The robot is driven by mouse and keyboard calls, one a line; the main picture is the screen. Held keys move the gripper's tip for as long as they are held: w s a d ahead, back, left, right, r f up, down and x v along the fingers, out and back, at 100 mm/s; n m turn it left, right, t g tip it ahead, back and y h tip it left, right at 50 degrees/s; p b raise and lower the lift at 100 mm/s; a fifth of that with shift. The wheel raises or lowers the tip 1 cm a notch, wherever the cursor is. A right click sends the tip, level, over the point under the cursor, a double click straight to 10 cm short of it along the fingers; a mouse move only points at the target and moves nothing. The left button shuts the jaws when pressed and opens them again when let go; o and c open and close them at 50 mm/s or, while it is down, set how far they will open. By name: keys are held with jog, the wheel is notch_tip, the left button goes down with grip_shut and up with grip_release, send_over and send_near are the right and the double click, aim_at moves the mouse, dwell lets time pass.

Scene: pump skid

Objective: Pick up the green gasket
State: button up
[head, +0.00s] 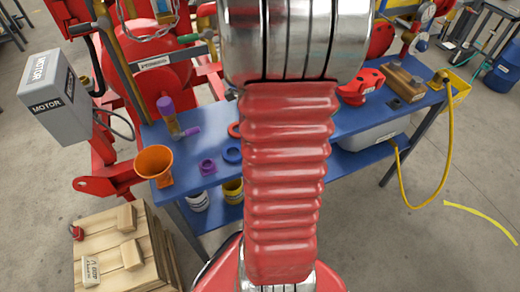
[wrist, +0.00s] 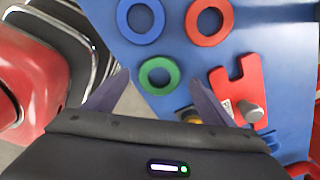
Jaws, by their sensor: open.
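The green gasket (wrist: 144,78) is a flat ring lying on the blue bench top near its edge, in the wrist view. My gripper (wrist: 158,80) is open, with its two dark fingers on either side of the gasket in the picture. Nothing is held between them. The height of the fingers above the bench cannot be told. In the head view my red arm covers the middle of the bench, and neither the green gasket nor my gripper shows.
A blue ring (wrist: 123,20) and a red ring (wrist: 227,22) lie beyond the gasket. A red slotted part (wrist: 240,82) with a grey bolt (wrist: 250,112) lies to its right. In the head view an orange funnel (head: 154,163) stands at the bench's left corner.

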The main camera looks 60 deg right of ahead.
jog(key=shift+f, duration=0.8)
jog(key=shift+c, duration=0.4)
jog(key=c, duration=1.1)
